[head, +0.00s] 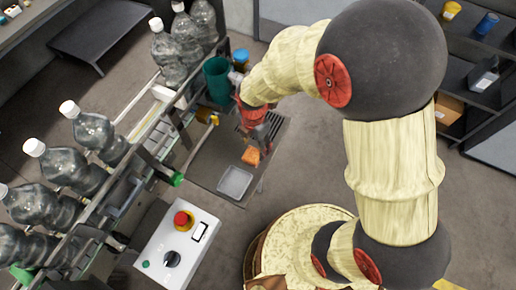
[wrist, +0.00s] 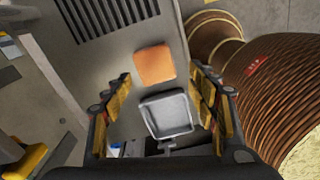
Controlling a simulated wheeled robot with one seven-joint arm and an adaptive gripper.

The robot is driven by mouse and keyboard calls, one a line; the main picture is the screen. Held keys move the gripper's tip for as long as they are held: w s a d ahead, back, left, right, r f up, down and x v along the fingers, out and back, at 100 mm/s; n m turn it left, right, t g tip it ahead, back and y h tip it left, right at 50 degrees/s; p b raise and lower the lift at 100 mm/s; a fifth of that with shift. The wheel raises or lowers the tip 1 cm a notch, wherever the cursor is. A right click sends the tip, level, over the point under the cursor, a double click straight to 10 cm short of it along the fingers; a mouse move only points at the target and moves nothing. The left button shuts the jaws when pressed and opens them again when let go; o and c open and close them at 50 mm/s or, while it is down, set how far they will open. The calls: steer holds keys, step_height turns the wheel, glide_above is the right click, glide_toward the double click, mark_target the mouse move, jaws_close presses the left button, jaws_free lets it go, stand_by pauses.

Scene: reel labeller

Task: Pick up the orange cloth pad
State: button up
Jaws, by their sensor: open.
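The orange cloth pad (wrist: 154,64) lies flat on a grey metal table (wrist: 110,72) in the wrist view. It also shows in the head view (head: 251,156), just below my gripper (head: 258,140). In the wrist view my gripper (wrist: 165,95) is open and empty, its fingers to the left and right. The pad appears beyond the fingertips, between their lines, and apart from them. A shallow grey square tray (wrist: 143,104) lies on the table next to the pad; it also shows in the head view (head: 221,191).
Slots (wrist: 110,15) cut the table near the pad. In the head view a green cup (head: 216,80) stands at the table's back, and a conveyor with several bottles (head: 95,132) runs along the left. A control box (head: 178,248) with a red button stands in front.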

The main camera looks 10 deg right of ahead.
mark_target(253, 154)
steer(key=shift+w+n, duration=0.15)
steer(key=shift+n, duration=0.55)
steer(key=shift+a+n, duration=0.3)
steer(key=shift+n, duration=0.4)
steer(key=shift+d+f, duration=0.15)
steer(key=shift+f, duration=0.05)
steer(key=f, duration=0.7)
steer(key=shift+a+f, duration=0.2)
steer(key=shift+a, duration=0.05)
steer(key=shift+c, duration=1.2)
steer(key=c, duration=0.6)
steer(key=shift+r, duration=0.15)
